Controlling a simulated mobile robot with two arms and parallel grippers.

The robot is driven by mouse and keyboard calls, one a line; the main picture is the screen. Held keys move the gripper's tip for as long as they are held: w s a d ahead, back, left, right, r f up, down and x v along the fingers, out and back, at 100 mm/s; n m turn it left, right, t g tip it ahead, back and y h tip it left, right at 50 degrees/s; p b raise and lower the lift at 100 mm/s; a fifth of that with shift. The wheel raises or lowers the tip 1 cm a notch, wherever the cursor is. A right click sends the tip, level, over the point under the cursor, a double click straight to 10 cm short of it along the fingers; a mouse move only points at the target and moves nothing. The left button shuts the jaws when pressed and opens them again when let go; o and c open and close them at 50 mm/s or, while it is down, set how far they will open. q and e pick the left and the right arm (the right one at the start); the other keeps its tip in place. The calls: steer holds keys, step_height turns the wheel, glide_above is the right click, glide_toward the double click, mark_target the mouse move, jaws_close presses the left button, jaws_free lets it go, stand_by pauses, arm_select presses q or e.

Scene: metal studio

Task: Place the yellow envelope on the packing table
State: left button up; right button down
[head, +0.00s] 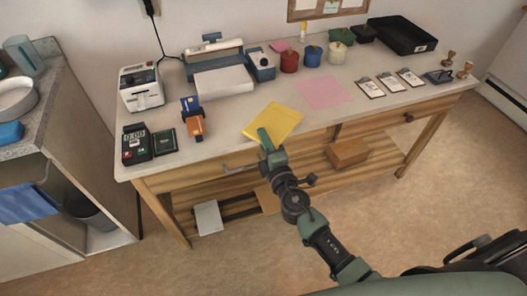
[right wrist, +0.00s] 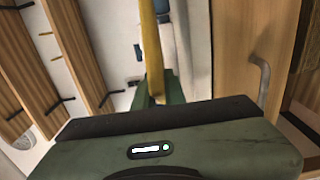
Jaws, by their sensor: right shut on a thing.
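The yellow envelope (head: 276,121) appears flat over the front middle of the packing table (head: 236,108) in the head view. My right gripper (head: 265,141) is shut on its near edge, and my right arm reaches in from the lower right. In the right wrist view, the envelope (right wrist: 150,45) shows edge-on as a narrow yellow strip rising from between the green fingers (right wrist: 156,94). I cannot tell whether the envelope touches the tabletop. My left gripper is out of view.
An orange and blue tape dispenser (head: 194,120) and a dark card terminal (head: 136,147) stand left of the envelope. A pink sheet (head: 325,92) and several clipboards (head: 370,88) lie to the right. Red, blue and white jars (head: 312,57) stand behind. A drawer handle (head: 240,168) is below the front edge.

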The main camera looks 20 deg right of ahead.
step_height(320, 180, down, 4)
steer(key=shift+r+b, duration=0.2)
steer(key=shift+b, duration=0.55)
steer(key=shift+f+b, duration=0.2)
steer(key=shift+b, duration=0.1)
steer(key=c, duration=1.5)
jaws_free()
steer(key=shift+r, duration=0.1)
